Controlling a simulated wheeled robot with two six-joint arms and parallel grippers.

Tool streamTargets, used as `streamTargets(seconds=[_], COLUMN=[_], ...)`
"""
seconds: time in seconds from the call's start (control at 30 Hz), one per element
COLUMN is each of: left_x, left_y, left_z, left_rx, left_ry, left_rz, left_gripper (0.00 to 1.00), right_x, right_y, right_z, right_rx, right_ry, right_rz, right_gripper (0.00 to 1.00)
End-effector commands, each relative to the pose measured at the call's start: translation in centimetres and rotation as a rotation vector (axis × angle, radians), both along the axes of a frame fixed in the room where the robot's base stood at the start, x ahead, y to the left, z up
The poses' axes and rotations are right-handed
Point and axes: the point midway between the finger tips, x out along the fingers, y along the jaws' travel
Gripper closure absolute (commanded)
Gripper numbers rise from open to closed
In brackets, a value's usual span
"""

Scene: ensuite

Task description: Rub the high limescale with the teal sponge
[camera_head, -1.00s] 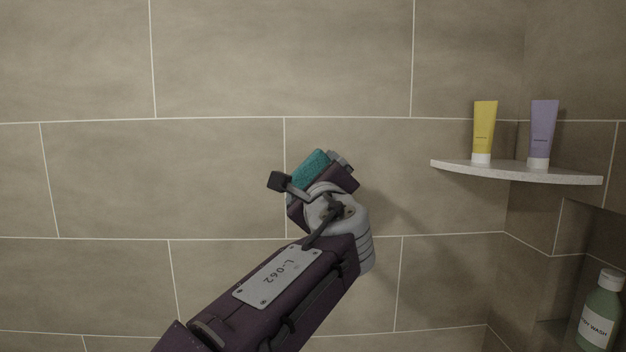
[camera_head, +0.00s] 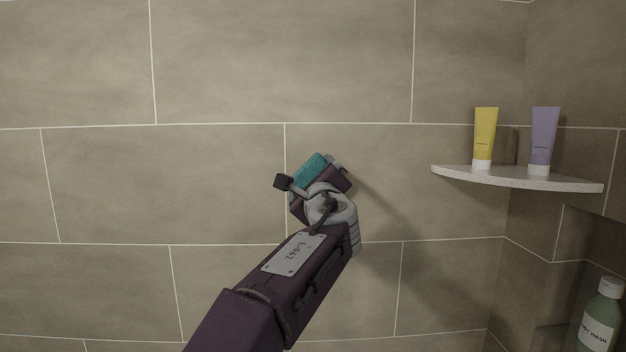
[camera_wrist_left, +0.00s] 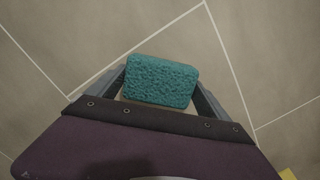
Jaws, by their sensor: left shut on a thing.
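The teal sponge (camera_head: 310,168) is at the end of my left arm, in front of the tiled wall. My left gripper (camera_head: 325,166) is shut on it. In the left wrist view the sponge (camera_wrist_left: 161,81) sits between the two dark fingers of the left gripper (camera_wrist_left: 160,88), its rough teal face showing. I cannot tell whether the sponge touches the wall. No limescale patch is distinct on the tiles; it may be hidden behind the sponge and gripper or too faint to see. My right gripper is in neither view.
A corner shelf (camera_head: 515,178) at the right holds a yellow tube (camera_head: 485,136) and a purple tube (camera_head: 544,138). A green body-wash bottle (camera_head: 601,318) stands in a niche at lower right. The tiled wall (camera_head: 220,60) left of the shelf is clear.

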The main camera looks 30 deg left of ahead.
Motion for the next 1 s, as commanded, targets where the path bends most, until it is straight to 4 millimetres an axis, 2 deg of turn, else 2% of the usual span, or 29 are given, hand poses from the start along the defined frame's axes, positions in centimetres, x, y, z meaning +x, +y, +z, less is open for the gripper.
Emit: streamTargets(seconds=[1.0], left_x=[0.88], left_y=[0.53], left_z=[0.05], left_rx=[0.000], left_ry=[0.000], left_rz=[0.000], left_gripper=[0.42], right_x=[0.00], right_y=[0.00], right_z=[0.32], right_rx=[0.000], right_ry=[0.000], right_rz=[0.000], right_gripper=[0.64])
